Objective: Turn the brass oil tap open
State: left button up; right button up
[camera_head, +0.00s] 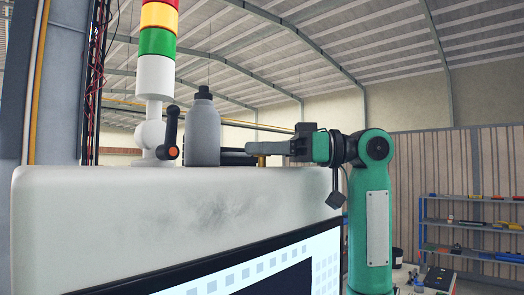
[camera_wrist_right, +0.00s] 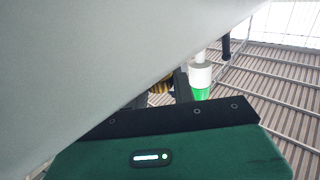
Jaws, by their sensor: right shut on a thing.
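The brass oil tap (camera_head: 261,161) shows as a small brass stub behind the top edge of the pale machine housing, just under my right fingers. My right gripper (camera_head: 252,148) reaches in from the right, level above that edge, and is shut on the tap. In the right wrist view a ribbed brass piece of the tap (camera_wrist_right: 160,87) shows between the dark fingers of the right gripper (camera_wrist_right: 165,95). Most of the tap is hidden by the fingers and the housing, so its turn angle cannot be told. My left gripper is not in view.
The pale machine housing (camera_head: 120,205) with its screen (camera_head: 285,275) fills the lower left. A grey bottle (camera_head: 203,130), a black lever (camera_head: 171,130) and a signal tower (camera_head: 156,75) stand at its top. Blue shelves (camera_head: 470,227) stand far right.

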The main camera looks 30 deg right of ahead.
dwell(0.4)
jog(key=o, duration=1)
jog(key=shift+s+d+f+b, duration=0.1)
jog(key=shift+d+b, duration=0.2)
jog(key=b+v, duration=0.5)
jog(key=v, duration=0.8)
jog(key=shift+d, duration=0.15)
